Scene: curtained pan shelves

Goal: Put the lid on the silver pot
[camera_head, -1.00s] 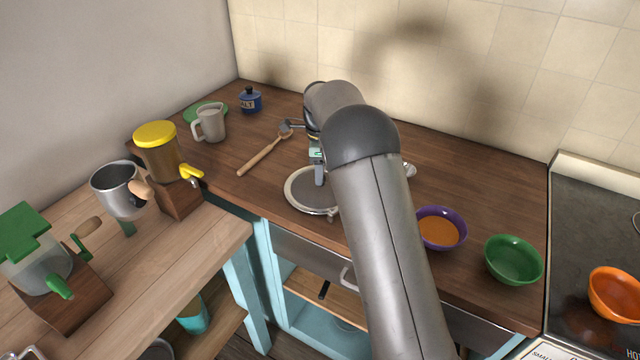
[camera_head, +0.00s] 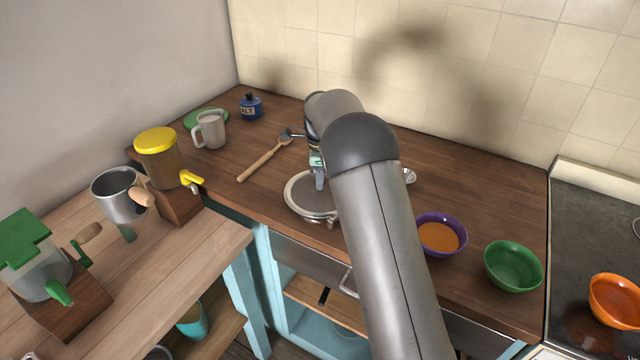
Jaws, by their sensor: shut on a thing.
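My gripper (camera_head: 318,182) points down over the counter, left of my arm, and is shut on the upper part of a round lid (camera_head: 299,201). The lid is a flat grey disc with a pale metallic rim. Its right side is hidden by my arm. It is low over the counter's front part; I cannot tell whether it rests on something below. A silver vessel (camera_head: 117,204) with a wooden handle stands open at the left. A small piece of another silver thing (camera_head: 409,176) shows right of my arm; I cannot tell whether it is the silver pot.
A wooden spoon (camera_head: 262,162), mug (camera_head: 210,130) and blue salt jar (camera_head: 251,106) are behind on the left. Purple (camera_head: 462,226) and green (camera_head: 512,264) bowls stand right of my arm. A yellow-lidded dispenser (camera_head: 158,161) stands left. The back right counter is clear.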

